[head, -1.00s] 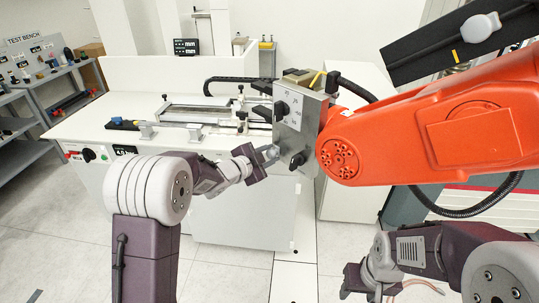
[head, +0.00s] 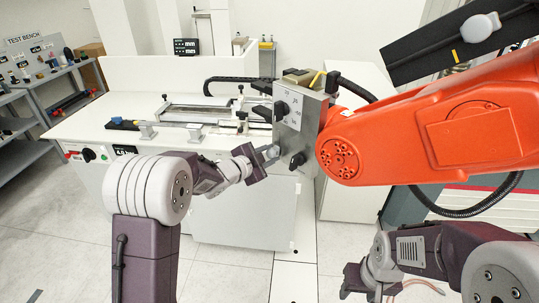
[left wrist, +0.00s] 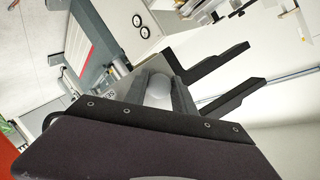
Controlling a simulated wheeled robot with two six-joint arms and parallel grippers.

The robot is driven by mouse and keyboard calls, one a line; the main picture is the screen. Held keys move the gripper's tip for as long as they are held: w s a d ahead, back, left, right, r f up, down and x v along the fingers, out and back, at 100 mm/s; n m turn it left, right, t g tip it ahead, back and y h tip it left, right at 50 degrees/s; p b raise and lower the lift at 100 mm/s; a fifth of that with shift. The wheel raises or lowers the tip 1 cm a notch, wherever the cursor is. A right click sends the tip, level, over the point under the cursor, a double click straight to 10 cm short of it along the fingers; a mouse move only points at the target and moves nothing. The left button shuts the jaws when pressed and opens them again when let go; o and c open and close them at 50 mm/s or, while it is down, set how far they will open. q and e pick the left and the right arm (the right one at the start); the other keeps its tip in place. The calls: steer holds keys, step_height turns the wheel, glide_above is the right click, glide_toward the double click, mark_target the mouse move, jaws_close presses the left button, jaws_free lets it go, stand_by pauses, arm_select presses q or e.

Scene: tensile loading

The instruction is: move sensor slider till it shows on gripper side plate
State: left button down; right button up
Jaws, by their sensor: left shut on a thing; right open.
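The gripper side plate (head: 289,118) is a grey metal plate with a white scale label and dark knobs, on the end of the orange robot arm. My left gripper (head: 264,158) is at the plate's lower left, shut on a small light-grey rounded piece (head: 271,151), apparently the sensor slider. In the left wrist view the rounded piece (left wrist: 158,90) sits between my left gripper's grey fingers (left wrist: 162,98); its contact with the plate is hidden. My right gripper (head: 357,281) is open and low at the bottom right, away from the plate.
The orange arm (head: 420,130) fills the right side. Two black fingers of its tool (left wrist: 215,68) reach out close to my left gripper. A white bench (head: 100,125) with a clamp fixture (head: 195,113) stands behind. Open floor (head: 225,265) lies below.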

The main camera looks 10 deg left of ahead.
arm_select(q)
steer(key=shift+r, duration=0.1)
steer(key=shift+r, duration=0.3)
steer(key=c, duration=1.1)
jaws_free()
steer(key=b+v, duration=0.1)
steer(key=v, duration=0.8)
